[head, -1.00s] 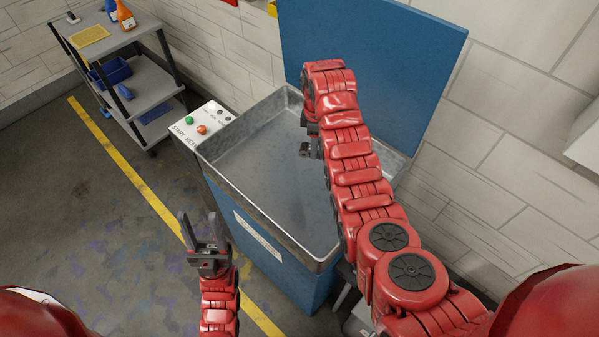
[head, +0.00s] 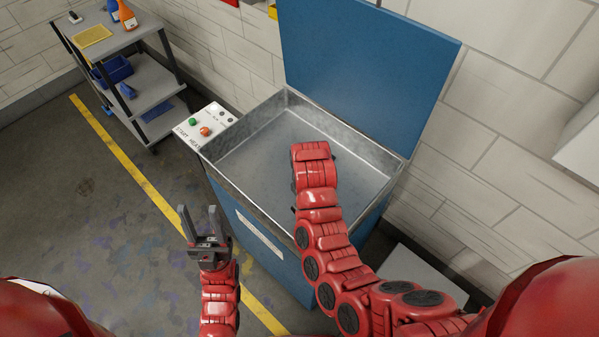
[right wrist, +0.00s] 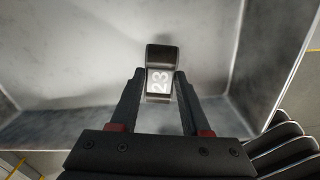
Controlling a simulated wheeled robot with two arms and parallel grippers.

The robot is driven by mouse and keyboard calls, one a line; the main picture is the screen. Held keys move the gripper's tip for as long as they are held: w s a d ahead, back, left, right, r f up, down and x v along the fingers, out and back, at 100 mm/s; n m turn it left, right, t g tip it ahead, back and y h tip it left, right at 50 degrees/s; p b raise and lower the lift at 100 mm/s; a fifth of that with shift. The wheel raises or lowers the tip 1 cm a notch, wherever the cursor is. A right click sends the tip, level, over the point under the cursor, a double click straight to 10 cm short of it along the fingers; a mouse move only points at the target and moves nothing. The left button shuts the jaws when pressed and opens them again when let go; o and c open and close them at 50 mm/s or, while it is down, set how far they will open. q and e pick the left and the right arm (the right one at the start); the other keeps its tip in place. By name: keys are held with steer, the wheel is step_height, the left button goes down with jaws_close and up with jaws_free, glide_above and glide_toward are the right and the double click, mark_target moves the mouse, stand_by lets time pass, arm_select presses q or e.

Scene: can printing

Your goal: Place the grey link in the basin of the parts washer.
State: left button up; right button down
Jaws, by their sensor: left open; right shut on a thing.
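The grey link (right wrist: 160,82), a small dark block with a white label reading 23, is between the fingers of my right gripper (right wrist: 158,90) in the right wrist view. That gripper is shut on it. In the head view my right arm hides the gripper and the link. The right arm reaches over the metal basin (head: 262,165) of the blue parts washer (head: 262,262). The basin's grey floor and walls show around the link in the right wrist view; its height above the floor is hard to tell. My left gripper (head: 203,222) is open and empty, left of the washer.
The washer's blue lid (head: 370,75) stands open at the back, against the wall. A control panel (head: 205,122) with green and orange buttons sits at the basin's left. A grey cart (head: 158,85) with bins stands further left. The floor between is clear, with a yellow line (head: 140,175).

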steer(key=s, duration=0.2)
steer(key=s+n, duration=0.1)
steer(key=s, duration=0.1)
steer(key=s+f+n+p, duration=0.1)
steer(key=s, duration=0.1)
steer(key=w+b, duration=0.2)
steer(key=w, duration=0.1)
steer(key=w+a+f+b, duration=0.1)
steer(key=w+b, duration=0.1)
steer(key=w, duration=0.1)
steer(key=w+a+b, duration=0.1)
steer(key=w+b, duration=0.2)
steer(key=shift+w+f, duration=0.3)
steer(key=shift+f, duration=0.1)
steer(key=w, duration=0.2)
steer(key=w+p, duration=0.1)
steer(key=shift+a+r, duration=0.3)
steer(key=shift+r, duration=0.1)
steer(key=shift+w+a+p, duration=0.25)
steer(key=shift+w+p, duration=0.05)
steer(key=shift+w, duration=0.45)
steer(key=shift+w+a+f, duration=0.15)
steer(key=shift+w+f, duration=0.1)
steer(key=shift+w, duration=0.4)
steer(key=shift+f+p, duration=0.45)
steer(key=shift+f, duration=1.4)
